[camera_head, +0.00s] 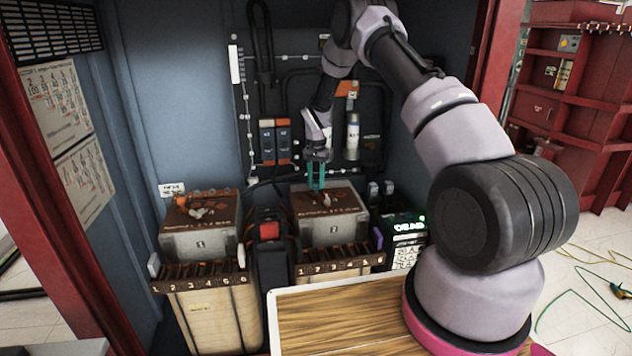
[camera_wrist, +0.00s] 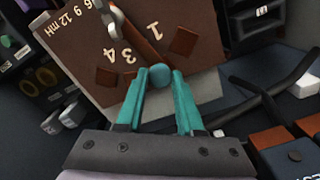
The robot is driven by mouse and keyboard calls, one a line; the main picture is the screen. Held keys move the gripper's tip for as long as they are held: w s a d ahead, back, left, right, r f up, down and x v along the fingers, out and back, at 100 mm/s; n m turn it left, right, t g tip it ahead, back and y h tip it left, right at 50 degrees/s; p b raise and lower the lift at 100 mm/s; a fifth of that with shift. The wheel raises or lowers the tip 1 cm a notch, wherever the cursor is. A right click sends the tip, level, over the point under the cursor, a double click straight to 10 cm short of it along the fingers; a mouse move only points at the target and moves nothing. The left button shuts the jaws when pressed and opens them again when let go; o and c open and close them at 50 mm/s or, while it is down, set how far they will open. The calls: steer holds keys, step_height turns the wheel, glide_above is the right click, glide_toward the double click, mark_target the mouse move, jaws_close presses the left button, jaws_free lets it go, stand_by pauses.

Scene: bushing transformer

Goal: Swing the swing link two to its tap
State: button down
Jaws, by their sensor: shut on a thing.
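Swing link two is a copper-brown arm (camera_wrist: 140,34) on the brown top plate (camera_wrist: 70,42) of the right-hand box (camera_head: 333,232). It runs from a grey pivot (camera_wrist: 115,14) towards my fingers, between the printed 1 and 3. My gripper (camera_wrist: 160,80) has its teal fingers closed around a round knob at the link's outer end. In the head view my gripper (camera_head: 317,180) reaches down to this top plate from behind. The fingers hide the plate below the knob. Brown square pads show beside the 1 and near the 3 and 4.
A similar box (camera_head: 199,238) stands at the left. A black unit with a red block (camera_head: 268,231) stands between the boxes. A green-lit display unit (camera_head: 405,236) stands at the right. Cables and orange-topped modules (camera_head: 275,142) line the back wall. A wooden top (camera_head: 340,318) lies in front.

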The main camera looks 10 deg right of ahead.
stand_by(0.9)
steer(key=shift+s+a+n, duration=0.2)
steer(key=shift+a+n, duration=0.3)
steer(key=shift+n, duration=0.2)
steer(key=shift+s+a+n, duration=0.15)
steer(key=shift+a+n, duration=0.3)
steer(key=shift+n, duration=0.25)
steer(key=shift+s+a+n, duration=0.4)
steer(key=shift+a+n, duration=0.1)
steer(key=shift+n, duration=0.35)
steer(key=shift+s+a+n, duration=0.4)
steer(key=shift+a+n, duration=0.1)
steer(key=shift+n, duration=0.35)
steer(key=c, duration=0.5)
jaws_free()
steer(key=shift+c, duration=0.2)
steer(key=shift+r, duration=0.15)
step_height(320, 180, up, 11)
steer(key=shift+f, duration=0.2)
